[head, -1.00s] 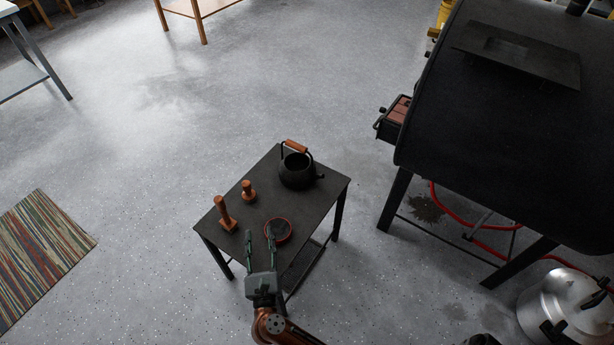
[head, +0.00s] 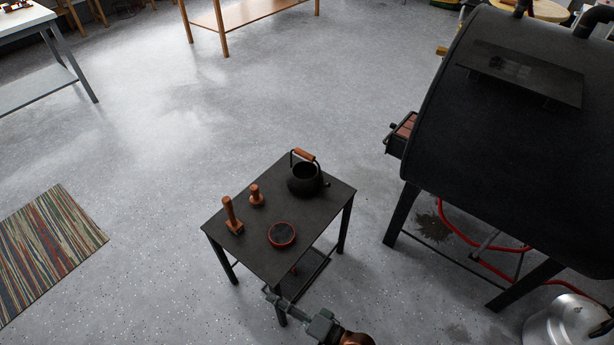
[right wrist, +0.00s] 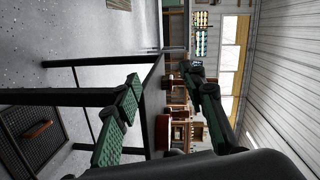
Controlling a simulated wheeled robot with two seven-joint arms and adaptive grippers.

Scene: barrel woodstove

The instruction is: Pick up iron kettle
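The iron kettle (head: 304,180) is black and round with a wooden-gripped handle raised over it. It stands upright at the far right corner of the small dark table (head: 252,244). My right gripper (head: 272,296) is at the table's near side, beside the legs and below the top, well apart from the kettle. Its two green-padded fingers are spread and empty in the right wrist view (right wrist: 165,76). I cannot make out the kettle in that view. My left gripper is not in view.
A red-rimmed round dish (head: 282,235) and two wooden pieces, a tall one (head: 231,215) and a short one (head: 256,196), stand on the table. The black barrel stove (head: 520,130) is to the right. A striped rug (head: 48,250) lies left; the floor between is clear.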

